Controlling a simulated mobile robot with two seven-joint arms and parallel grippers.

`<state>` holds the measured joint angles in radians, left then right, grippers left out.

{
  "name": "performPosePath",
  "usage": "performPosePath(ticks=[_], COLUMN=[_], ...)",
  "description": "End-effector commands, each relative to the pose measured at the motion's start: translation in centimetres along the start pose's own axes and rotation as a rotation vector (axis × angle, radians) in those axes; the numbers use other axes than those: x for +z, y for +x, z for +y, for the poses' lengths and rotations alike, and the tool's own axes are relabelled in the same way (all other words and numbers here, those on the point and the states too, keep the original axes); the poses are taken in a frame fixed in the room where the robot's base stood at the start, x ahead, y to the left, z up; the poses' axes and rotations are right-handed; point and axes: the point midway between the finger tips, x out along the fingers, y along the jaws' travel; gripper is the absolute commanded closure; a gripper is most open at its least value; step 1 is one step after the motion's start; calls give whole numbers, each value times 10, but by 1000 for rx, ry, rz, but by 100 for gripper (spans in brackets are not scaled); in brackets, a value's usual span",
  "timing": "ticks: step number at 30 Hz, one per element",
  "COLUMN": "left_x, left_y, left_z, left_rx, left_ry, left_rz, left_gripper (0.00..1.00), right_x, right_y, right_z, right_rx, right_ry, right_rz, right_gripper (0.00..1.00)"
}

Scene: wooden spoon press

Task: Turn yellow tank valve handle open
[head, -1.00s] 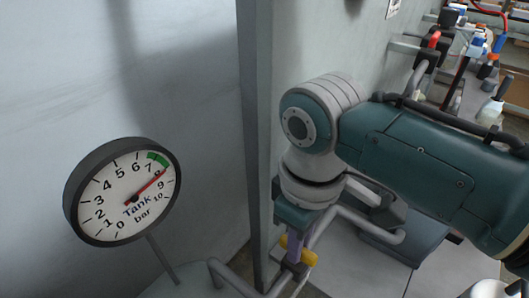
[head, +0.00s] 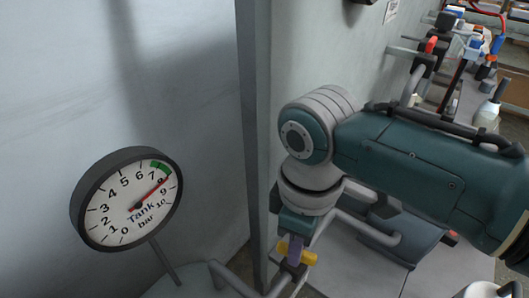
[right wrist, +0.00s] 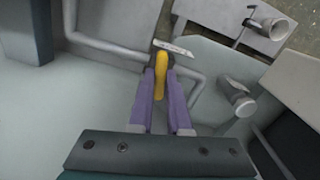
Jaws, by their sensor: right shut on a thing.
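The yellow valve handle (head: 308,257) sits on the grey pipework low in the head view, right of the wall edge. My right gripper (head: 295,250), with purple fingers, reaches down from above and is shut on it. In the right wrist view the yellow handle (right wrist: 161,72) lies between the two fingertips (right wrist: 161,82), its far end showing past them. The fingers hide part of the handle. The round tank gauge (head: 127,199) stands at left, its red needle near 8, by the end of the green band. My left gripper is not in view.
Grey pipes (head: 230,277) run beside and below the valve. A pale wall edge (head: 258,150) stands close left of my right arm. A cluttered bench (head: 470,75) with bottles and tools is at the upper right.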

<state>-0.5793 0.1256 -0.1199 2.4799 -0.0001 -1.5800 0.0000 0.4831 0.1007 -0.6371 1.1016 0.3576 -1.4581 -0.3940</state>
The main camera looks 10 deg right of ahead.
Motion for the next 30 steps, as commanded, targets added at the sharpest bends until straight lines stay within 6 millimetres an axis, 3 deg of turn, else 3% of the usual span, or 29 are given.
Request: performPosePath(ticks=[12,30], left_x=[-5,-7], left_y=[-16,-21], left_z=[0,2], left_rx=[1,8], left_ry=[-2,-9], left_rz=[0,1], left_gripper=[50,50], right_x=[0,0], right_y=[-2,0], right_z=[0,0], right_rx=[0,1], right_ry=[-392,-959], right_rz=[0,0], right_gripper=[100,100])
